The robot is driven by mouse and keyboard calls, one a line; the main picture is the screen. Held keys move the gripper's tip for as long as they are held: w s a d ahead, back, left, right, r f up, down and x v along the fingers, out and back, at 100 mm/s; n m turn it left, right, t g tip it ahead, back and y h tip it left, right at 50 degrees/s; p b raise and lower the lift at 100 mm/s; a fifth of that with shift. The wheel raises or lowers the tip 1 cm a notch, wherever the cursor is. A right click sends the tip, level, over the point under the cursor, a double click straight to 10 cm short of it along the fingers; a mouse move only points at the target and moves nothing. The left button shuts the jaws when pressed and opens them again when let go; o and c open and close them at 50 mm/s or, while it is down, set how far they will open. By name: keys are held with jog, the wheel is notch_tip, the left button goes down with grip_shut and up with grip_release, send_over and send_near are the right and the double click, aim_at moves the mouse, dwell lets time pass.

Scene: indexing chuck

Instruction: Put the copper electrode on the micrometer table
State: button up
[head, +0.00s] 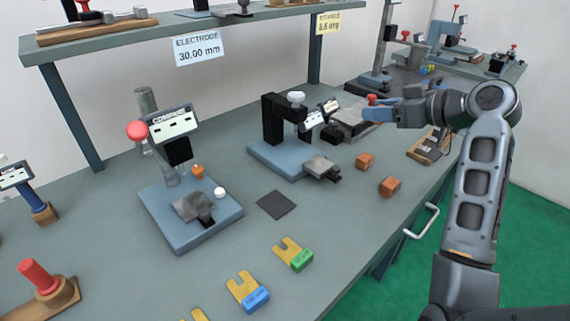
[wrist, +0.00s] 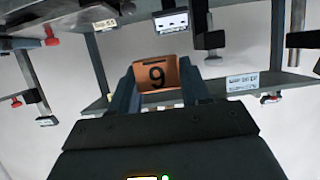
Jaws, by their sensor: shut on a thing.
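My gripper (head: 368,114) is raised over the right part of the bench in the head view, pointing left. The held block cannot be made out in the head view. A black-framed gauge (head: 272,120) with a tilted display, on a blue base, has a small grey table (head: 320,166). A stand with a red ball lever (head: 137,130) has a similar grey plate (head: 190,207). I cannot tell which is the micrometer table. My gripper is right of both.
Two more copper-coloured blocks (head: 365,161) (head: 389,187) lie on the bench. A dark square pad (head: 276,205) and yellow forked pieces with green (head: 301,261) and blue (head: 255,299) ends lie in front. A shelf (head: 180,37) overhangs the back. Another device (head: 352,122) stands behind my gripper.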

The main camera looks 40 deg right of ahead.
jog(key=p, duration=0.1)
send_over(318, 163)
jog(key=f, duration=0.6)
jog(key=shift+s+d+f, duration=0.1)
jog(key=shift+s+f, duration=0.1)
jog(key=shift+f, duration=0.05)
jog(key=shift+w+f, duration=0.1)
jog(key=shift+f, duration=2)
jog(key=shift+f, duration=0.2)
jog(key=o, duration=1.3)
jog(key=shift+r, duration=0.1)
